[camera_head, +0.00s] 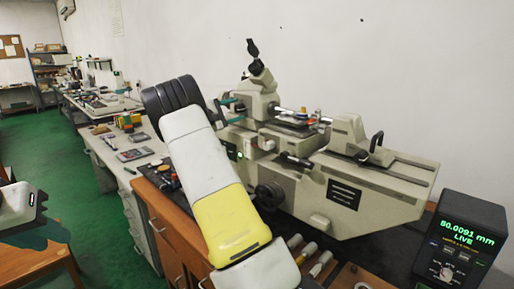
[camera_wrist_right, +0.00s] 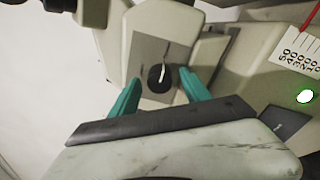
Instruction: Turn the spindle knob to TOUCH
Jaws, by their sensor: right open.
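The spindle knob (camera_wrist_right: 160,78) shows in the right wrist view as a black round knob with a white pointer line, on a grey plate (camera_wrist_right: 150,50) of the machine. Its pointer leans up and slightly right; I cannot read any labels. My right gripper (camera_wrist_right: 158,88) is open, with one teal finger on each side of the knob; contact is not clear. In the head view its teal fingers (camera_head: 232,110) reach the left end of the cream measuring machine (camera_head: 345,190), and I cannot make out the knob.
A black display box (camera_head: 462,240) at the right reads 50.0091 mm LIVE and has its own small knob (camera_head: 446,272). Several handled tools (camera_head: 308,250) lie before the machine. In the wrist view, a numbered white scale (camera_wrist_right: 296,52) and a green light (camera_wrist_right: 305,96) are at the right.

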